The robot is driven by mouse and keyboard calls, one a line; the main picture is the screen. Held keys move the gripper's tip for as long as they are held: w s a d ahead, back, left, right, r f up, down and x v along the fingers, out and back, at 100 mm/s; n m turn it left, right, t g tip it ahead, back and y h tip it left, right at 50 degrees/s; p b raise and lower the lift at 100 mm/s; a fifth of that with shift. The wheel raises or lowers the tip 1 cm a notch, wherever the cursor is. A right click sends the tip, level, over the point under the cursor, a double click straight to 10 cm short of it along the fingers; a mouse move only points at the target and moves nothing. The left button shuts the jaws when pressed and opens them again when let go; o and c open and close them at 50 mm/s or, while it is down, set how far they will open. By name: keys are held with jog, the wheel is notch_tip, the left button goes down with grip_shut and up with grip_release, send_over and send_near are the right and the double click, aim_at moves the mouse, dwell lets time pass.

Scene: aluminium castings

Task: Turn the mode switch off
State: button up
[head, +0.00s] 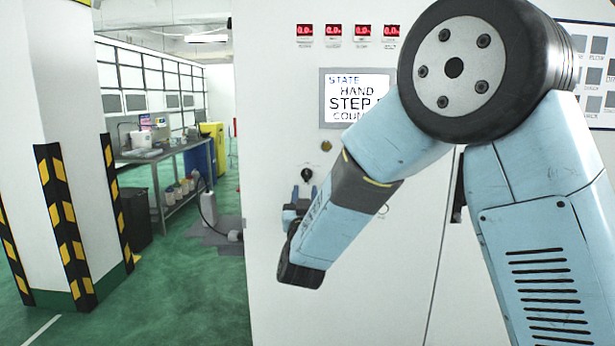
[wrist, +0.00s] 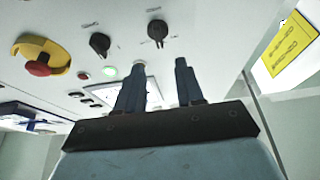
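Two black rotary switches show on the white panel in the wrist view: a left one (wrist: 100,43) and a right one (wrist: 158,30). I cannot read their labels, so I cannot tell which is the mode switch. My gripper (wrist: 158,67) is open and empty, with its two dark blue fingers apart. It points toward the panel, and the right switch lies beyond the gap between the fingertips, apart from them. In the head view my forearm hides part of the gripper, beside a small black knob (head: 307,174) on the cabinet.
A yellow-based red emergency button (wrist: 38,68) sits left of the switches. A pale green button (wrist: 109,72) is below them. The cabinet's screen (head: 350,98) reads STATE, HAND, STEP. A striped pillar (head: 62,150) and a workbench (head: 165,152) stand left; green floor lies between.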

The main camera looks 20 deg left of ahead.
aim_at(305, 172)
jog(key=x, duration=0.8)
jog(key=shift+w, duration=0.2)
jog(key=c, duration=0.6)
jog(key=shift+c, duration=0.2)
jog(key=shift+n, duration=0.6)
jog(key=n+y, duration=0.1)
jog(key=n, duration=0.1)
jog(key=n+g+y, duration=0.1)
jog(key=n+y, duration=0.1)
jog(key=n, duration=0.1)
jog(key=shift+a+g, duration=0.1)
jog(key=shift+g, duration=0.2)
jog(key=n+g+y, duration=0.1)
jog(key=n, duration=0.5)
jog(key=shift+s+a+f+g+y, duration=0.1)
jog(key=shift+a+g+y, duration=0.05)
jog(key=shift+g+y, duration=0.25)
jog(key=shift+n, duration=0.3)
